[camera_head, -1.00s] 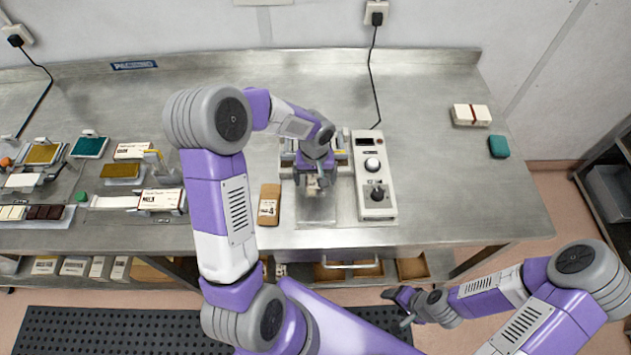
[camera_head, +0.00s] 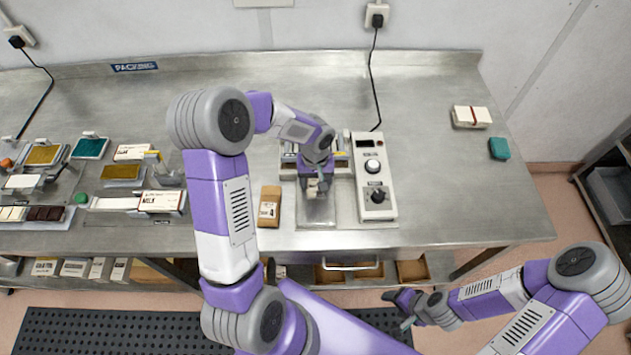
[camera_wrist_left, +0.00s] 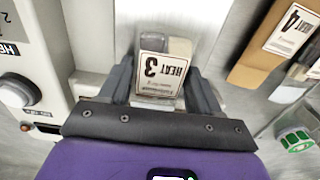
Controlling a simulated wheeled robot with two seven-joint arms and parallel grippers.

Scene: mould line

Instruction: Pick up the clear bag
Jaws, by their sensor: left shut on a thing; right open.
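The clear bag (camera_wrist_left: 180,48) shows in the left wrist view with a white label reading "HEAT 3" on it. My left gripper (camera_wrist_left: 163,88) is shut on it, with one dark finger at each side. In the head view my left gripper (camera_head: 318,188) is over the metal plate of the sealer (camera_head: 318,212), and only a pale bit of the bag shows there. I cannot tell whether the bag touches the plate. My right gripper (camera_head: 404,308) is low in front of the bench, away from the bag, open and empty.
A control box (camera_head: 376,200) with knobs stands right of my left gripper. A brown pouch (camera_head: 269,207) lies just left of it. Trays, cards and boxes crowd the bench's left side. A white box (camera_head: 471,116) and teal block (camera_head: 499,148) lie far right. The bench between is clear.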

